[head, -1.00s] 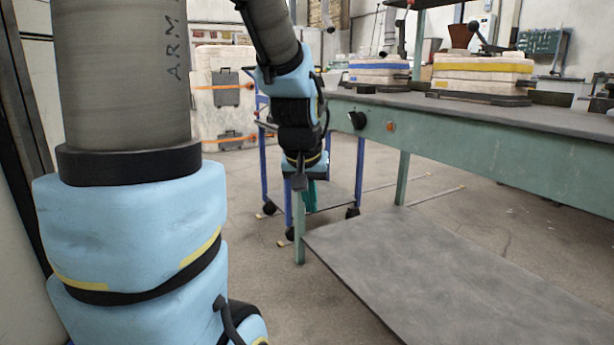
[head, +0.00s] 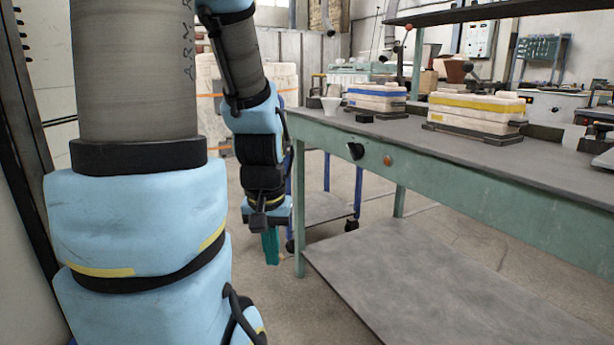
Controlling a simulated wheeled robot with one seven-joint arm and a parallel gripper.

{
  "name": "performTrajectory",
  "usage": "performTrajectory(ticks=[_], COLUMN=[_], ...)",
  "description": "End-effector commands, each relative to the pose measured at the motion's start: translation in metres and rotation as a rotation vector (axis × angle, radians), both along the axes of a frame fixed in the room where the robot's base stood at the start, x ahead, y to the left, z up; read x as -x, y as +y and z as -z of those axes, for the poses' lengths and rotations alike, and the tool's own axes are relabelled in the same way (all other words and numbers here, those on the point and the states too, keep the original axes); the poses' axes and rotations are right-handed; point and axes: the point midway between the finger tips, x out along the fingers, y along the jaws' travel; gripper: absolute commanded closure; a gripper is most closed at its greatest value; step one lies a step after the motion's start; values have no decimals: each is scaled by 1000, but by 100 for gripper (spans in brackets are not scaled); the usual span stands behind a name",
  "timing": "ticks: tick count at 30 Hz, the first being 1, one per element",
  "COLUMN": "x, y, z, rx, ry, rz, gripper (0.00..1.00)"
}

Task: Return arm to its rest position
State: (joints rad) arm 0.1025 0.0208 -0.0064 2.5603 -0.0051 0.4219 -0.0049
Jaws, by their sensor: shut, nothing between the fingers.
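My arm (head: 250,130) hangs folded down in the left half of the head view, to the left of the green workbench. My gripper (head: 270,246) is at its lower end, pointing down beside the bench's front left leg, with floor behind it. Its teal fingers are together with nothing between them. No ladle shows in my gripper.
The green workbench (head: 470,205) fills the right side, with a grey lower shelf (head: 395,275). On its top stand a mould with a blue band (head: 376,99), a mould with a yellow band (head: 475,115) and a white cup (head: 330,106). A blue-legged cart (head: 328,205) stands behind the arm.

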Motion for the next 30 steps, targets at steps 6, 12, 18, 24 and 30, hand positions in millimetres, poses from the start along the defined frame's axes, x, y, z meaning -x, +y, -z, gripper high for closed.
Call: performTrajectory(ticks=[6, 12, 18, 24, 30], x=[0, 0, 0, 0, 0], y=[0, 0, 0, 0, 0], z=[-89, -152, -215, -262, -277], rx=[0, 0, 0, 0, 0], ry=[-1, -1, -1, 0, 0], rz=[0, 0, 0, 0, 0], gripper=[100, 100, 100, 100, 100])
